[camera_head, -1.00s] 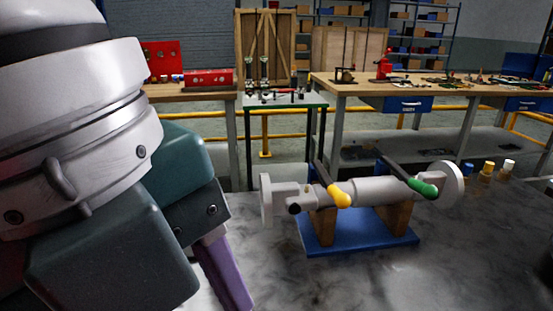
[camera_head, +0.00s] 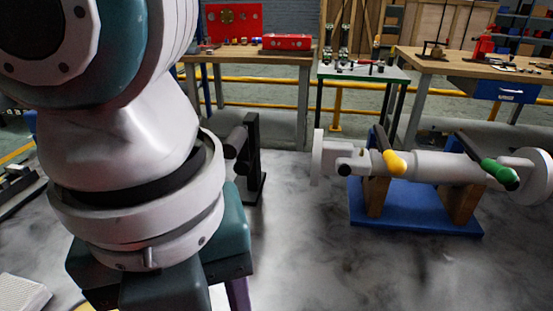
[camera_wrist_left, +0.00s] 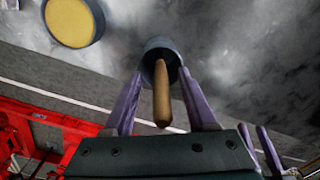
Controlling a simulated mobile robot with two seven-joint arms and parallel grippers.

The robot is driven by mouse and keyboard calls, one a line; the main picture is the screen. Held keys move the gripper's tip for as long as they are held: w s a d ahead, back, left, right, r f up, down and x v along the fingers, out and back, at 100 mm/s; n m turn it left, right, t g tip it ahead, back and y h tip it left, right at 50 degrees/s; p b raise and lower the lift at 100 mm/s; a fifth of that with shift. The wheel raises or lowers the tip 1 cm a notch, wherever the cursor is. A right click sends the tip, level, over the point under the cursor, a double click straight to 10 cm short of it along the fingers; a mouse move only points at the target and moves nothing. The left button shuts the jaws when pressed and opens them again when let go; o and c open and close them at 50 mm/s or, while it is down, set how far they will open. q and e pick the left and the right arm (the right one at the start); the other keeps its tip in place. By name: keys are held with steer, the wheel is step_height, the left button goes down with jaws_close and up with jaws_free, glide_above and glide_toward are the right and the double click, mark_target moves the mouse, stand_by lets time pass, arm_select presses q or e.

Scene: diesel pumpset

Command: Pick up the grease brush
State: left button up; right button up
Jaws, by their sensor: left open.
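The grease brush shows in the left wrist view as a wooden handle (camera_wrist_left: 161,95), its lower end inside a round dark cup (camera_wrist_left: 157,47). My left gripper (camera_wrist_left: 160,88) is open, with one purple finger on each side of the handle and cup. I see no clear grip on either. In the head view my left arm fills the left side; only a bit of a purple finger (camera_head: 239,294) shows, and the brush is hidden. Two purple strips (camera_wrist_left: 267,150) at the lower right of the wrist view look like my right gripper's fingers, but their state is unclear.
A round tin with a yellow top (camera_wrist_left: 70,22) stands near the cup. A grey shaft assembly with yellow and green handles rests on a blue stand (camera_head: 415,215) to the right. A dark upright bracket (camera_head: 252,165) stands behind my arm. Clear grey tabletop lies between.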

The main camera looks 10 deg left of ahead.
arm_select(q)
steer(key=shift+f, duration=0.35)
steer(key=shift+c, duration=0.4)
jaws_close()
